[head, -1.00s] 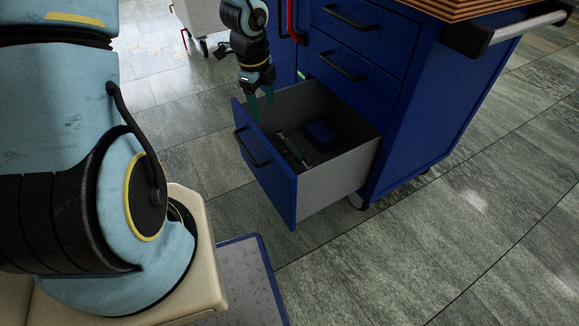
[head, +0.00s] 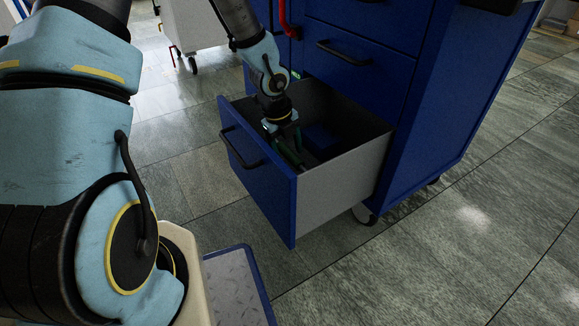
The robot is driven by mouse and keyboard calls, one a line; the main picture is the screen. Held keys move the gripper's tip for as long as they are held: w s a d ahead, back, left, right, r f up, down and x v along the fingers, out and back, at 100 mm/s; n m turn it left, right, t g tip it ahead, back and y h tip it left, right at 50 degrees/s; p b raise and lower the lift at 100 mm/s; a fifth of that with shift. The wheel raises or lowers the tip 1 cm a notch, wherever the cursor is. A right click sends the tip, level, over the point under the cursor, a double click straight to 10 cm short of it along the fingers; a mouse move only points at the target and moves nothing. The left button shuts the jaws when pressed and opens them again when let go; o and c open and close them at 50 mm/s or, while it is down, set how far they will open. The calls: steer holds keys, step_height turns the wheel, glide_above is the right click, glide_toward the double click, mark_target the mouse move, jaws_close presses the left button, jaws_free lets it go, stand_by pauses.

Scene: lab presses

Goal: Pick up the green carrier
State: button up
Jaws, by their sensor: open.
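A long thin item with a greenish handle lies in the open blue drawer; this may be the green carrier, but it is too small and dark to be sure. My gripper (head: 290,153) points down into the drawer, jaws open, right over that item. The fingers, also dark green, overlap it in the picture, so I cannot tell whether they touch it or stand around it. My wrist and jaws hide most of it.
The open drawer (head: 345,181) belongs to a blue cabinet (head: 430,110) on wheels. Its walls stand close around my gripper. A red bar (head: 285,22) stands at the cabinet's side. Tiled floor (head: 400,265) is clear in front.

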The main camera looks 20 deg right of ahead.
steer(key=f+b, duration=0.2)
steer(key=d+f+b, duration=0.1)
steer(key=f, duration=0.2)
steer(key=shift+w+d+f+b, duration=0.1)
steer(key=shift+w+d+b, duration=0.05)
steer(key=shift+b, duration=0.25)
steer(key=shift+c, duration=0.3)
jaws_close()
stand_by(0.7)
